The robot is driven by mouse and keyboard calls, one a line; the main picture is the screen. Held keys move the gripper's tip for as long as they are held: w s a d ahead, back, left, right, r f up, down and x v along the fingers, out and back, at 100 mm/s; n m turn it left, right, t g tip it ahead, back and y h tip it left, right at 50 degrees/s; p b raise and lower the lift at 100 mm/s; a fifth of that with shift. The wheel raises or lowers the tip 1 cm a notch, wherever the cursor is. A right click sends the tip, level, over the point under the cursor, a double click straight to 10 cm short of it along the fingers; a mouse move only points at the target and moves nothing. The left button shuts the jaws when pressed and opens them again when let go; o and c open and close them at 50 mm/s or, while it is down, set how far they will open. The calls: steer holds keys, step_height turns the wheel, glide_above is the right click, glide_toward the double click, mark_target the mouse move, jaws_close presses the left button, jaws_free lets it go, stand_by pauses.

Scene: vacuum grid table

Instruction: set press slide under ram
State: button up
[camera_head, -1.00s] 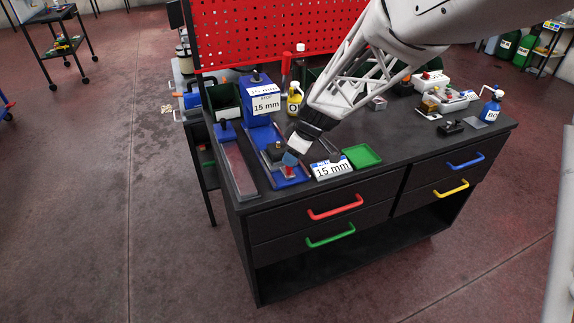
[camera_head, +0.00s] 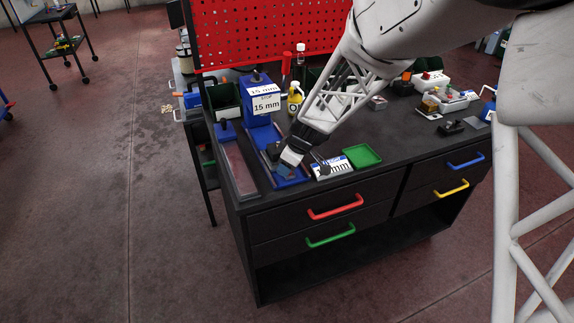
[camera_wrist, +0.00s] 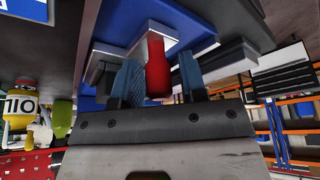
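The blue press (camera_head: 256,136) stands at the left of the bench, with "15 mm" labels on its front. Its blue base (camera_head: 297,181) reaches toward the front edge. A dark block (camera_head: 273,151), apparently the slide, sits on this base and is partly hidden by my gripper. In the wrist view a red handle (camera_wrist: 158,68) projects from a grey slide part (camera_wrist: 150,38) toward my palm. My gripper (camera_head: 284,170) is low over the front of the base. Its blue fingertips (camera_wrist: 159,82) stand either side of the red handle, with a visible gap at the right finger.
A white "15 mm" card (camera_head: 332,167) and a green tray (camera_head: 362,156) lie right of the base. A long blue-ended fixture (camera_head: 236,165) lies left of it. A yellow bottle (camera_head: 295,98) stands behind. The bench front between tray and right-hand items is clear.

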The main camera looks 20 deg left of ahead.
jaws_close()
steer(key=shift+w, duration=0.1)
steer(key=w+a, duration=1)
steer(key=shift+a+r, duration=0.1)
steer(key=shift+o, duration=1.1)
jaws_free()
steer(key=shift+r, duration=0.1)
